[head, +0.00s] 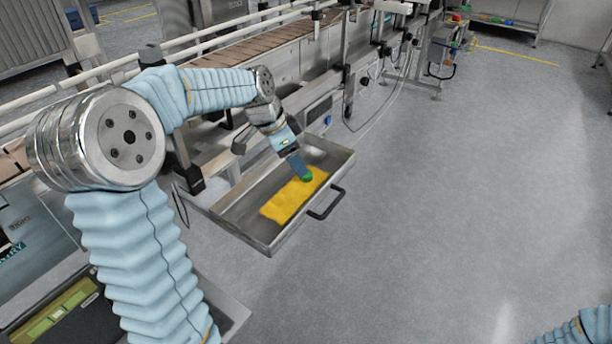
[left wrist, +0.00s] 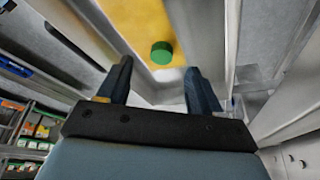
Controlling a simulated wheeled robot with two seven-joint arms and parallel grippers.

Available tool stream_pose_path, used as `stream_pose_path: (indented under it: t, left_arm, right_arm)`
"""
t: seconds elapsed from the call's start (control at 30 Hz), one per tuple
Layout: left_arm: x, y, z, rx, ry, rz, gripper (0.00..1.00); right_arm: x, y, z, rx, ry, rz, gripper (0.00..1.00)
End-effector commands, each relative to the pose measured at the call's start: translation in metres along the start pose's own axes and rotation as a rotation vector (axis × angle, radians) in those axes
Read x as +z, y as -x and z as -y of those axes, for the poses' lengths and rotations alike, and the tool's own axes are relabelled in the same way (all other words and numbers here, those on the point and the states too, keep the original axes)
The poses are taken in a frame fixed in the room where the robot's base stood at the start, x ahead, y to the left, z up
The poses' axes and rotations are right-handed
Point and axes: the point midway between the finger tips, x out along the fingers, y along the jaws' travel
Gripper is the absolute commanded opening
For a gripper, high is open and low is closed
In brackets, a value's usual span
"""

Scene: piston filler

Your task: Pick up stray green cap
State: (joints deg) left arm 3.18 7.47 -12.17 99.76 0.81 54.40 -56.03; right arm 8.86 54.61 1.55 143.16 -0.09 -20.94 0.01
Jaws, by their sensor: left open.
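The green cap (head: 307,177) lies on the yellow patch (head: 283,206) in an open metal drip tray (head: 243,240). My left gripper (head: 299,168) reaches down into the tray close to the cap and partly overlaps it in the head view. In the left wrist view, the round green cap (left wrist: 161,53) shows just beyond and between the two spread dark fingertips of the left gripper (left wrist: 158,72). The left gripper is open, with nothing between its fingers. My right gripper is out of view; only part of my right arm shows at the lower right.
The tray has raised metal walls and a black handle (head: 327,205) on its right side. The conveyor (head: 285,32) and its rails run behind and left of it. Open grey floor (head: 450,200) lies to the right. Shelves with boxes (left wrist: 30,130) show in the left wrist view.

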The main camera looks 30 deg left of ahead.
Motion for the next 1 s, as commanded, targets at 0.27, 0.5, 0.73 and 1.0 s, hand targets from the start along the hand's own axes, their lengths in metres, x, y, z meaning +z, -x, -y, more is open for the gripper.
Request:
stream_pose_path:
  t: [0.27,0.5,0.73,1.0]
  left_arm:
    - [-0.005,-0.037,0.004,0.002,0.001,0.003,0.65]
    - [-0.005,-0.054,0.004,-0.002,0.001,0.0,0.65]
    - [-0.005,-0.053,0.004,-0.002,0.001,0.0,0.51]
    - [-0.005,-0.053,0.004,-0.002,0.001,0.0,0.1]
  right_arm:
    - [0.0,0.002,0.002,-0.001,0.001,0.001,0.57]
    - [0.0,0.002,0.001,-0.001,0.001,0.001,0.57]
    - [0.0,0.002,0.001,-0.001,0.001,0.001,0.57]
    - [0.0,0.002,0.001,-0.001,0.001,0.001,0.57]
